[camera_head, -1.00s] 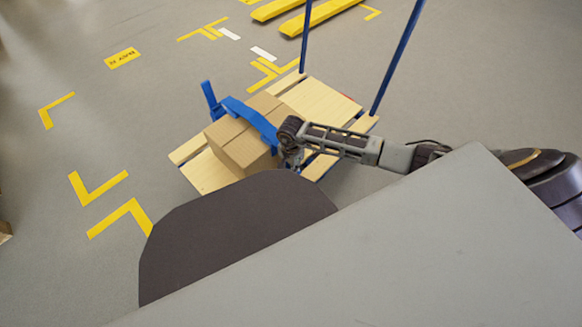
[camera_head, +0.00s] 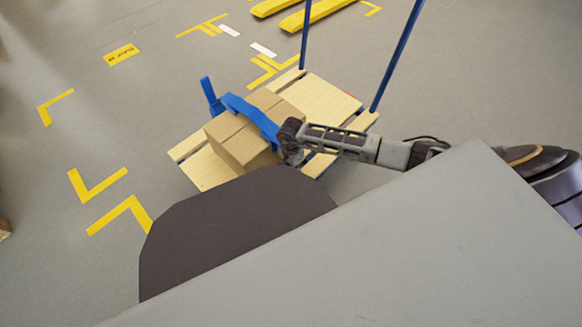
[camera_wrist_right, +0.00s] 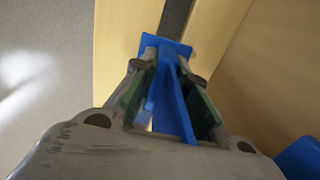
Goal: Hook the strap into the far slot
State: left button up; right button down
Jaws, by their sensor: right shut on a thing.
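A blue strap (camera_head: 249,115) arches over a cardboard box (camera_head: 240,143). The box sits on a flat cart with pale wooden slats (camera_head: 325,99). My right gripper (camera_head: 291,158) is at the near right side of the box, low by the slats. In the right wrist view my right gripper (camera_wrist_right: 166,85) is shut on a blue piece at the strap's end (camera_wrist_right: 176,105). A wider blue end (camera_wrist_right: 166,45) lies beyond the fingertips, near a dark gap between pale slats (camera_wrist_right: 180,18). Whether it is in the gap I cannot tell. My left gripper is not in view.
Two blue posts (camera_head: 397,55) rise from the cart's far side. Another blue upright piece (camera_head: 209,93) stands at the box's far left. My grey body covers the lower right. Yellow marks (camera_head: 122,215) lie on open floor to the left.

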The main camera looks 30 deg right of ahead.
jog(key=c, duration=1.3)
grip_release()
jog(key=shift+c, duration=0.2)
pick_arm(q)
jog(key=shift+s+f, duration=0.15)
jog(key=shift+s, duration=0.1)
pick_arm(e)
jog(key=shift+r, duration=6)
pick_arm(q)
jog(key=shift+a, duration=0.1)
pick_arm(e)
jog(key=shift+a, duration=0.1)
